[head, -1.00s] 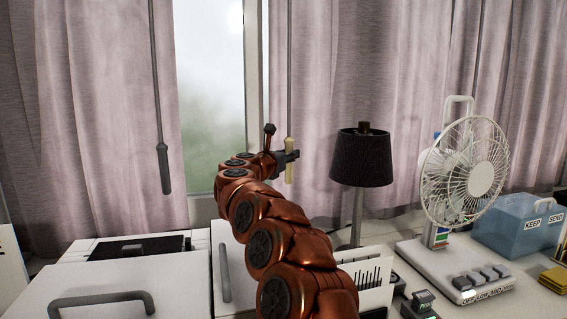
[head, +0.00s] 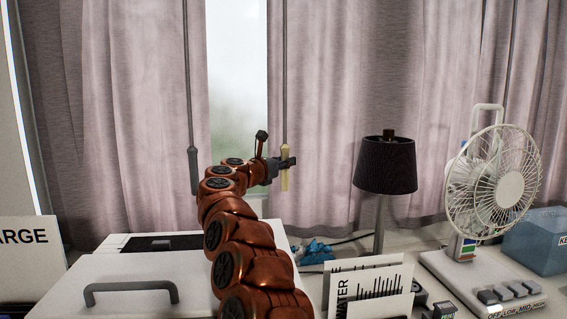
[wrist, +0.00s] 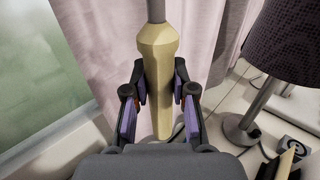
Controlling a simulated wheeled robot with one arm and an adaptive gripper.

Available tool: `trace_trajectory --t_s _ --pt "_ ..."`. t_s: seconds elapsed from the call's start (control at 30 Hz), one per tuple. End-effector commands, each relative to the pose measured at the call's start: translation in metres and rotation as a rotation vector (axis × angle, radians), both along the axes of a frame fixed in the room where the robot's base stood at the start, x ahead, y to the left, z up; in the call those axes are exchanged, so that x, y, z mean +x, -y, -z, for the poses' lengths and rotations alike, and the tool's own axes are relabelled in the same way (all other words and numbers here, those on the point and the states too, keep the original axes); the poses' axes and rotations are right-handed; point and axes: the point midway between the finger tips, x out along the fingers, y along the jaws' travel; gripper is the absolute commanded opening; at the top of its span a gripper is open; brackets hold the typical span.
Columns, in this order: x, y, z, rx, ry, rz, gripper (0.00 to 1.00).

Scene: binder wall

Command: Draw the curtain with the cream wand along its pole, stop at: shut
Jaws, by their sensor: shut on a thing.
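The cream wand (head: 285,172) hangs on a grey rod at the inner edge of the right curtain (head: 335,90). My gripper (head: 287,162) is shut on the wand. In the wrist view the cream wand (wrist: 158,70) stands upright between the dark fingers with purple pads of my gripper (wrist: 159,100). The left curtain (head: 140,110) has a grey wand (head: 194,168) at its inner edge. A narrow strip of window (head: 238,90) shows between the two curtains. The pole is out of view.
A black-shaded lamp (head: 385,165) stands right of my gripper. A white fan (head: 495,185) and a blue box (head: 540,240) are farther right. White cabinets with a handle (head: 130,287) lie below left. A black-barred white card (head: 365,292) stands below the lamp.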

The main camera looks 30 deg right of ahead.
Motion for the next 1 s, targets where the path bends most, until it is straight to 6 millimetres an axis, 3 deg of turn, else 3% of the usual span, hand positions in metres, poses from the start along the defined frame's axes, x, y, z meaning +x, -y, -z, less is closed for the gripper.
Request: trace_trajectory --t_s 0.17,0.2,0.3,0.7,1.0 --pt "0.002 -0.005 0.002 0.001 -0.002 -0.009 0.00" --pt "0.003 -0.005 0.002 0.001 -0.002 -0.009 0.27" --pt "0.003 -0.005 0.001 0.000 -0.001 -0.009 0.37" --pt "0.001 -0.003 0.000 0.001 0.000 -0.005 0.37" --pt "-0.009 -0.026 -0.001 0.001 0.000 -0.010 0.37"
